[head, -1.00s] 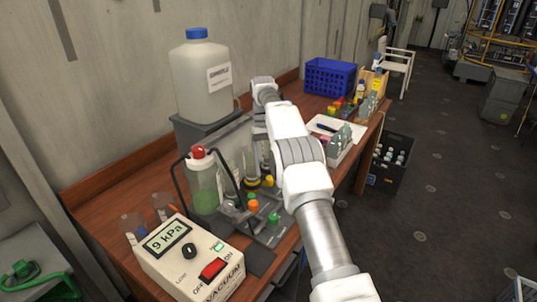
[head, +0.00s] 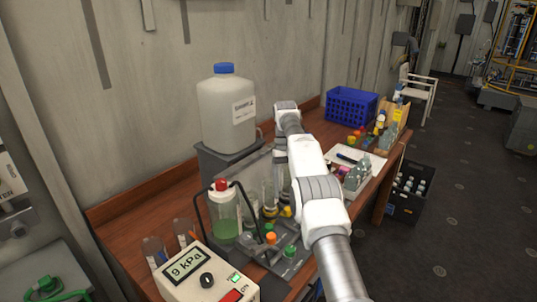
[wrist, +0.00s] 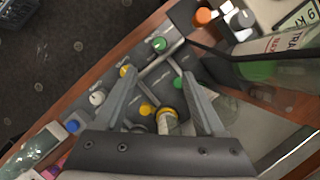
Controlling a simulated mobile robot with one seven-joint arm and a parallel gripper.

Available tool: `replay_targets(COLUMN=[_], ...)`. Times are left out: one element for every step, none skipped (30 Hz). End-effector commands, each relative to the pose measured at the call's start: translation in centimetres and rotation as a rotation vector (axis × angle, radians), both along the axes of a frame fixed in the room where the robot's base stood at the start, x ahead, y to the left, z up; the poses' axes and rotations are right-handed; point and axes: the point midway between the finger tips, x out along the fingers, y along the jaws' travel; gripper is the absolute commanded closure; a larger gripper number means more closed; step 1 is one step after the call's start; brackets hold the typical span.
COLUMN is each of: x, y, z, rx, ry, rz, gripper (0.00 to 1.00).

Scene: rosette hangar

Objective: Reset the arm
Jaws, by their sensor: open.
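My arm reaches over the wooden bench (head: 135,208) in the head view, its end pointing down over the rack of coloured caps. There the gripper is largely hidden behind my arm and the glassware. In the wrist view my gripper (wrist: 163,78) is open, with nothing seen held between its two grey fingers. Below the fingers lies a grey manifold (wrist: 108,82) with green, yellow, white and orange knobs. A yellow-ringed vessel (wrist: 167,122) shows between the fingers, nearer the palm; I cannot tell whether anything touches.
A trap bottle with green liquid (head: 224,226) and a vacuum box (head: 203,277) reading 9 kPa stand close by. A large blue-capped jug (head: 227,112) is behind. A blue basket (head: 350,107) stands farther along the bench. A black crate (head: 405,203) is on the floor.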

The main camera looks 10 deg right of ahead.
Motion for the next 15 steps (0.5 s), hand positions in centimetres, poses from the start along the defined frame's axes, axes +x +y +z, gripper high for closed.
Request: replay_targets(x=[0.1, 0.1, 0.1, 0.0, 0.0, -0.1, -0.3, -0.4, -0.6, -0.8, -1.0, -1.3, -1.6, -1.9, -2.3], y=[0.0, 0.0, 0.0, 0.0, -0.1, -0.1, -0.1, -0.1, -0.1, -0.1, -0.1, -0.1, -0.1, -0.1, -0.2], z=[1.2, 1.8, 2.8, 3.5, 4.3, 5.3, 6.1, 6.9, 7.8, 8.5, 9.3, 10.2, 10.9, 11.6, 12.4], rx=[0.0, 0.0, 0.001, 0.001, 0.001, 0.001, 0.001, 0.001, 0.002, 0.002, 0.002, 0.002, 0.002, 0.002, 0.003], ry=[-0.016, -0.025, -0.038, -0.05, -0.061, -0.078, -0.089, -0.101, -0.116, -0.129, -0.14, -0.155, -0.166, -0.179, -0.193], rz=[-0.001, -0.001, -0.002, -0.002, -0.003, -0.003, -0.004, -0.004, -0.005, -0.005, -0.005, -0.006, -0.006, -0.007, -0.008], gripper=[0.28, 0.28, 0.28, 0.28, 0.28, 0.28, 0.28, 0.28, 0.28, 0.28, 0.28, 0.28, 0.28, 0.28, 0.28])
